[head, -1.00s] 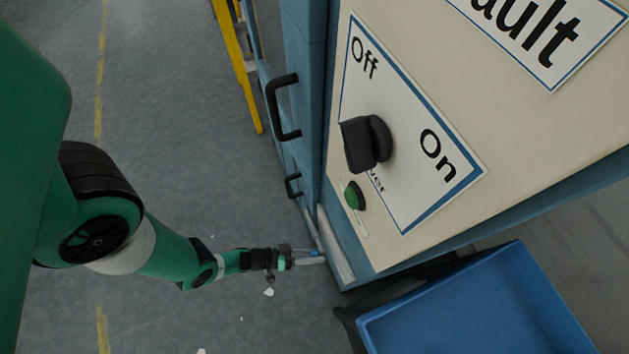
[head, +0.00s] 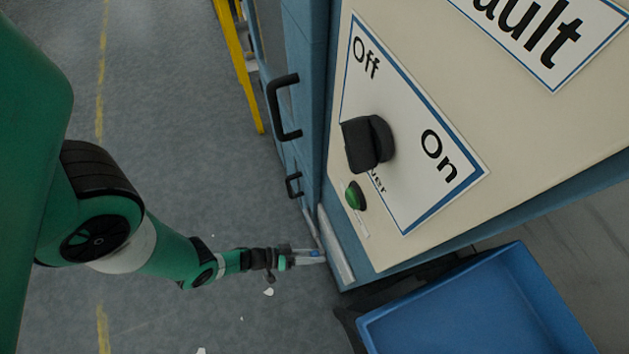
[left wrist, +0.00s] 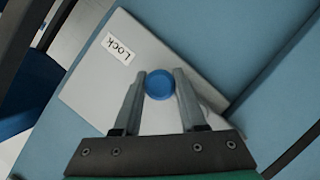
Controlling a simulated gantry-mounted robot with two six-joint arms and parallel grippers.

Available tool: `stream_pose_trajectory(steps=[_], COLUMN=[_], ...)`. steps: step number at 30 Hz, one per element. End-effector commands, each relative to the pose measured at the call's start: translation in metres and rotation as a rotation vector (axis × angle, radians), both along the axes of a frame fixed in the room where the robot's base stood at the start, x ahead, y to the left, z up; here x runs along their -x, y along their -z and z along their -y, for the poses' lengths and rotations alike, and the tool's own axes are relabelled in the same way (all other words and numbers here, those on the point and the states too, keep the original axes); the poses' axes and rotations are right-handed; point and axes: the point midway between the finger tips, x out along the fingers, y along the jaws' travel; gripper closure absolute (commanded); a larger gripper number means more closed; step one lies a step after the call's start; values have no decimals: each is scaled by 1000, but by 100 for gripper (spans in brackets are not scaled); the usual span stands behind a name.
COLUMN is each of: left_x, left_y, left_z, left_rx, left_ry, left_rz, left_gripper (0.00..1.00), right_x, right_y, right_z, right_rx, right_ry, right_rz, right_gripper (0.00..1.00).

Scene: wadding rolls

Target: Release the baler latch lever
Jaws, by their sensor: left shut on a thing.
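The latch lever shows its round blue knob (left wrist: 160,84) in the left wrist view, in front of a pale grey plate (left wrist: 85,95) with a "Lock" label (left wrist: 118,48). My left gripper (left wrist: 160,76) is shut on the knob, one finger on each side. The rest of the lever is hidden behind the knob and fingers. In the head view my left gripper (head: 322,257) reaches the lower side of the blue and cream baler (head: 440,95); the knob is too small there to make out clearly. My right gripper is not in view.
The baler's panel carries a black Off/On switch (head: 366,144) and a green button (head: 355,196). Black handles (head: 283,108) stick out from its blue side. A blue bin (head: 480,310) stands at the lower right. A yellow post (head: 238,65) stands behind. The grey floor on the left is open.

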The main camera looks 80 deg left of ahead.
Motion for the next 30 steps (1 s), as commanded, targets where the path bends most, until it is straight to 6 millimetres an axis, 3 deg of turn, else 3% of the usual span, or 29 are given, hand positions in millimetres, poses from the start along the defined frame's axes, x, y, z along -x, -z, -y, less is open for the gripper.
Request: stream_pose_trajectory(steps=[12, 24, 30], left_x=[0, 1, 1], left_y=[-2, -24, -31], left_z=[-1, -8, -7], left_rx=[34, 426, 490], left_ry=[-3, -6, -2], left_rz=[4, 60, 71], left_gripper=[100, 100, 100], right_x=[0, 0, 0], right_y=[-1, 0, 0], right_z=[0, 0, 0], right_rx=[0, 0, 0], right_ry=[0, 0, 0], right_rz=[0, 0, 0], right_gripper=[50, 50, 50])
